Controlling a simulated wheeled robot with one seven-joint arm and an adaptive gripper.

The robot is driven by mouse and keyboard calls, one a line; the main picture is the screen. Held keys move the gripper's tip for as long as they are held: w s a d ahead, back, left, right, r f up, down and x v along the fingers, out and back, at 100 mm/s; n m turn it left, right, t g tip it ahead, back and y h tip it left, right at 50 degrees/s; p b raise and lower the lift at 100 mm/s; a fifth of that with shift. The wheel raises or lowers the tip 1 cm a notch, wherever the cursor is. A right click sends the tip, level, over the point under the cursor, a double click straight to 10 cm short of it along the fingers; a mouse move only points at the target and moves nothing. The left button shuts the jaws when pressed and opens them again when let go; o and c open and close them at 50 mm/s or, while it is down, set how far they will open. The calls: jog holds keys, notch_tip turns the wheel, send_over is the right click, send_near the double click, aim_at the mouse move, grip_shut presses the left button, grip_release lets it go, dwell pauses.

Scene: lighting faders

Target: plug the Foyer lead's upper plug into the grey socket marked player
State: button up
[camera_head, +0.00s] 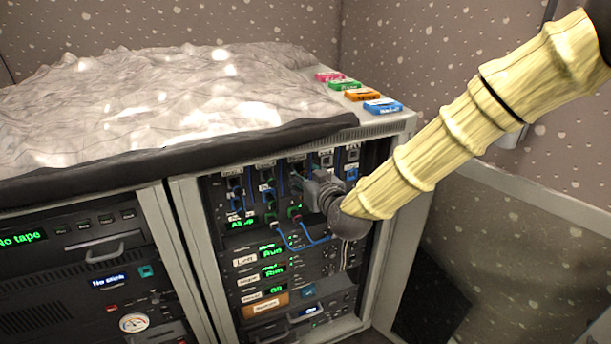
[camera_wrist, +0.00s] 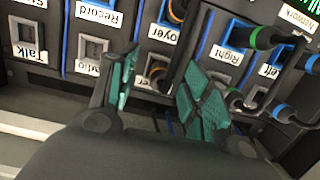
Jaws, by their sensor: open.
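My gripper (camera_head: 318,188) is at the upper right of the patch panel in the head view. In the wrist view, which shows the labels upside down, its green-padded fingers (camera_wrist: 157,75) are open. The fingers are apart, and I cannot tell whether either touches the plug. I cannot read a player label; the gripper hides part of the panel in the head view.
Grey sockets by the Radio label (camera_wrist: 92,68) and Talk label (camera_wrist: 27,55) are empty. Green-ringed (camera_wrist: 262,38) and blue-ringed plugs (camera_wrist: 280,112) with dark cables crowd the right of the wrist view. A crumpled sheet (camera_head: 150,100) covers the desk; coloured cassettes (camera_head: 362,95) lie beside it.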

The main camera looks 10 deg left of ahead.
jog(key=v, duration=1.1)
jog(key=s+d+f+m+g+h, duration=0.15)
jog(key=s+d+f, duration=0.3)
jog(key=f, duration=0.65)
jog(key=s+d+f+m+g+h, duration=0.1)
jog(key=s+d+f+g+h, duration=0.2)
jog(key=d+f, duration=0.5)
jog(key=s+d+f+m+g+h, duration=0.1)
jog(key=s+d+f+m+g, duration=0.3)
jog(key=f, duration=0.9)
jog(key=s+d+f+g+h, duration=0.1)
jog(key=s+d+f+g, duration=0.1)
jog(key=s+d+f, duration=0.45)
jog(key=s+d+f+m+g+h, duration=0.1)
jog(key=s+d+f, duration=0.3)
jog(key=s, duration=0.6)
jog(key=s+d+f+g+h, duration=0.2)
jog(key=s+d+f, duration=0.3)
jog(key=s, duration=0.3)
notch_tip(320, 180, up, 16)
jog(key=p, duration=1.6)
jog(key=shift+d+r, duration=0.2)
jog(key=shift+d, duration=0.05)
